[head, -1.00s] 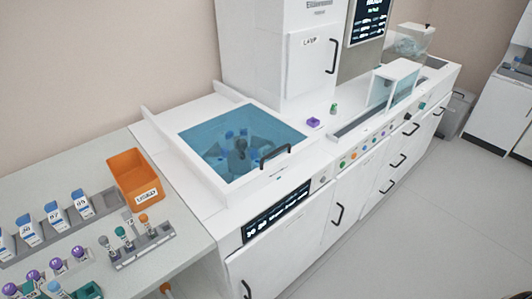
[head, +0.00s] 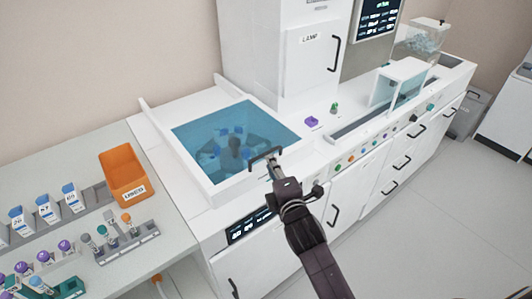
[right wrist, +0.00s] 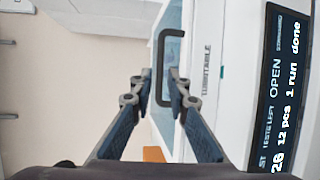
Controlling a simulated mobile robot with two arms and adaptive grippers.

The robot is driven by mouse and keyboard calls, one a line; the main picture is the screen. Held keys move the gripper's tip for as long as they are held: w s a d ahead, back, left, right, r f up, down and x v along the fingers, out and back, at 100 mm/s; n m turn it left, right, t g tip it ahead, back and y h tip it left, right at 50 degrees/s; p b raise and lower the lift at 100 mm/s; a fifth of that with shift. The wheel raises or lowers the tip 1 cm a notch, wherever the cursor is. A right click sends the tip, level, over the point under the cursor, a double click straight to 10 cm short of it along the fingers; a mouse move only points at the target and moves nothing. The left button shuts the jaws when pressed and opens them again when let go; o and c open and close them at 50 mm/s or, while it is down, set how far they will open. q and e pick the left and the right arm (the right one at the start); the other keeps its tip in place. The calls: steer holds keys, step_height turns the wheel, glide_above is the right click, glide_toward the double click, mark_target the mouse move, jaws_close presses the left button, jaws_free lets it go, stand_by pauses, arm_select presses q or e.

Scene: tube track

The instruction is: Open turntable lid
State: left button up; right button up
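The turntable lid (head: 205,128) is a blue see-through pane in a white frame, lying shut over the turntable well. A dark turntable (head: 236,150) with blue tubes shows through it. The lid's black handle (head: 262,158) is at its front right edge; it also shows in the right wrist view (right wrist: 156,66). My right gripper (head: 273,163) is at the handle. In the right wrist view its two fingers (right wrist: 160,74) are apart, with the handle's bar between their tips; contact is not clear. My left gripper is out of view.
An orange bin (head: 122,176) and tube racks (head: 128,243) stand on the bench at left. A tall white cabinet (head: 290,60) rises behind the lid. A purple block (head: 311,122) sits on the counter. A display (right wrist: 283,85) is on the front panel.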

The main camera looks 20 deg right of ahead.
mark_target(266, 154)
steer(key=shift+w+d+f+p, duration=0.1)
steer(key=shift+w+f+p, duration=0.1)
steer(key=shift+w, duration=0.95)
steer(key=shift+w+a+f+p, duration=0.1)
steer(key=shift+w+f+p, duration=0.15)
steer(key=shift+w, duration=0.9)
steer(key=shift+w+d+f+p, duration=0.1)
steer(key=shift+w+f+p, duration=0.1)
steer(key=shift+w, duration=0.95)
jaws_close()
